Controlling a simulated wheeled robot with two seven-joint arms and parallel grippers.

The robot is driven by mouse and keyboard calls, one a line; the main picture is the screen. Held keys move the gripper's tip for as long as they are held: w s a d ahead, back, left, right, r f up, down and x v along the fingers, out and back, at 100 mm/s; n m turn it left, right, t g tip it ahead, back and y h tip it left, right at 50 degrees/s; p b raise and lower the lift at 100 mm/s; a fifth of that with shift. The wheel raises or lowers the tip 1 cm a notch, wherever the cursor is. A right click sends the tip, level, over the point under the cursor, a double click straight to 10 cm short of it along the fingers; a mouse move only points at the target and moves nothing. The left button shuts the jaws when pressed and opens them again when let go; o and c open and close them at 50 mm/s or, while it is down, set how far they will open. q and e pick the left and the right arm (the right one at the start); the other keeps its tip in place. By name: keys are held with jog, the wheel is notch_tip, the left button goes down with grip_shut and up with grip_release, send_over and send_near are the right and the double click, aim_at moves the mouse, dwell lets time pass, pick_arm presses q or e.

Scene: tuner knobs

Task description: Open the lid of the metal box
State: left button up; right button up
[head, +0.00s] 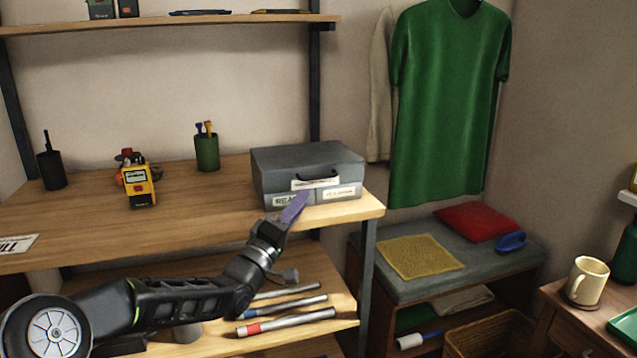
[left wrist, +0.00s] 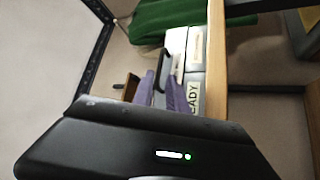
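The grey metal box (head: 280,165) stands at the right end of the wooden workbench with its lid (head: 310,152) closed. A dark handle (head: 318,180) and pale labels show on its front. In the left wrist view the box (left wrist: 174,42) appears sideways beyond the fingers, with its handle (left wrist: 162,72) and a label ending in "ADY" (left wrist: 193,98). My left gripper (head: 293,207) has purple fingers and is just in front of the box's lower front. In the left wrist view the fingers (left wrist: 162,98) are a little apart with nothing between them. Whether they touch the box is unclear. My right gripper is out of view.
A yellow device (head: 137,186), a green pen cup (head: 207,153) and a black cup (head: 52,170) stand left of the box. Tube-like tools (head: 285,321) lie on the lower shelf. A green shirt (head: 448,100) hangs at right above a cushioned bench (head: 395,283).

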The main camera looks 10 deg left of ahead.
aim_at(307, 167)
pick_arm(q)
jog(key=x, duration=0.7)
jog(key=shift+w, duration=0.25)
grip_shut()
dwell(1.2)
